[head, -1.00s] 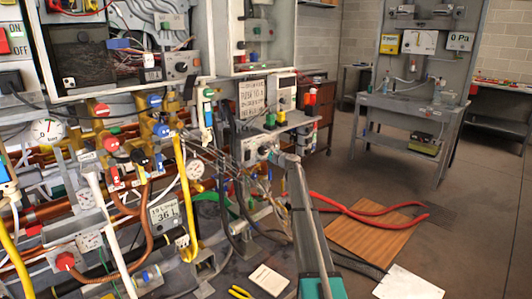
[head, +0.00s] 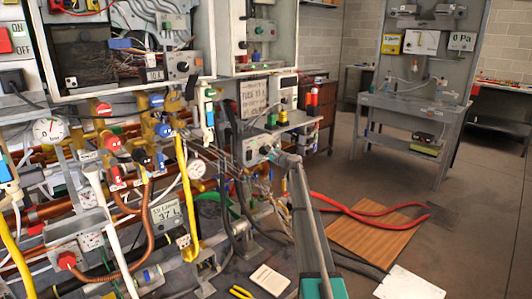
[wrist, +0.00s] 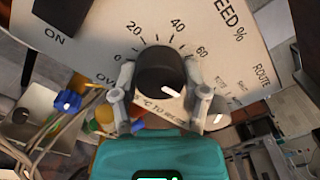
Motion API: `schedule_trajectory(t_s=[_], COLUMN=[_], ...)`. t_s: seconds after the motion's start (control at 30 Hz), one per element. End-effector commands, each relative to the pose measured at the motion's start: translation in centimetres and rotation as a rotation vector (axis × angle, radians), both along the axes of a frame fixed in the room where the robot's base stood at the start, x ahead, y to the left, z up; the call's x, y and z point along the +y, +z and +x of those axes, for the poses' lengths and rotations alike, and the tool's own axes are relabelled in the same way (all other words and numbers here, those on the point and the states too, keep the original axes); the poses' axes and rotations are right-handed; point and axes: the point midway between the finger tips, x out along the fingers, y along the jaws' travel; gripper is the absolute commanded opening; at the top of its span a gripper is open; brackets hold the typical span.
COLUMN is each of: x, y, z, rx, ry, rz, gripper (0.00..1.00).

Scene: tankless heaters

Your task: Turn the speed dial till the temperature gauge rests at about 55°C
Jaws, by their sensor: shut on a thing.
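The black speed dial (wrist: 160,72) sits on a pale panel marked SPEED %, with 0, 20, 40 and 60 around it. My gripper (wrist: 160,80) is shut on the dial, one finger on each side. A small round white gauge (head: 196,170) is left of the box. Its needle and scale are too small to read, so I cannot confirm it shows temperature.
A round gauge marked bar (head: 48,131) is farther left. Pipes, valves and hoses crowd the left. A workbench (head: 415,110) stands behind.

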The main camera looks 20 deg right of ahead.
Motion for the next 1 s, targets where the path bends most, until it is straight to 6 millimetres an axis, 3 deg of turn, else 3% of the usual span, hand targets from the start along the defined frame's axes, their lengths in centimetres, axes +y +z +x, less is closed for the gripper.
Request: schedule_trajectory(t_s=[1.0], x=[-0.04], y=[0.03], z=[0.13], rx=[-0.291], ry=[-0.002], rz=[-0.808], gripper=[0.11])
